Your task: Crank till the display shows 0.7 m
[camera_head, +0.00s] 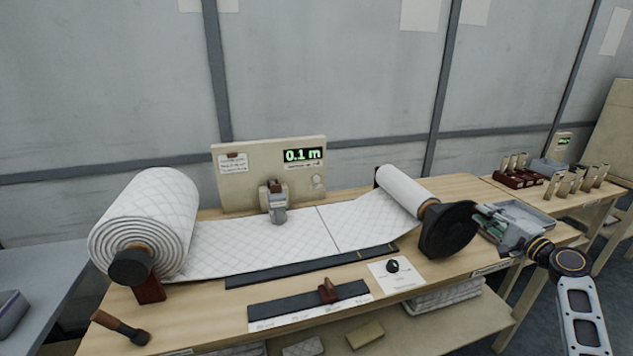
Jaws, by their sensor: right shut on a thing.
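The display (302,156) on the beige backboard reads 0.1 m in green. A large quilted white wadding roll (146,220) sits at the left of the bench. Its sheet (262,245) runs flat across the bench to a smaller take-up roll (402,190) at the right. A black disc (446,230) stands at the near end of the take-up roll. My right gripper (483,222) is at the disc's right side, shut on the crank handle, which the disc and fingers mostly hide. My left gripper is out of view.
A measuring device (273,200) stands over the sheet. A dark rail with a red-brown slider (327,291) and a card with a black knob (392,266) lie in front. A wooden-handled tool (121,328) lies at front left. A side table with a grey tray (522,213) and small holders stands right.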

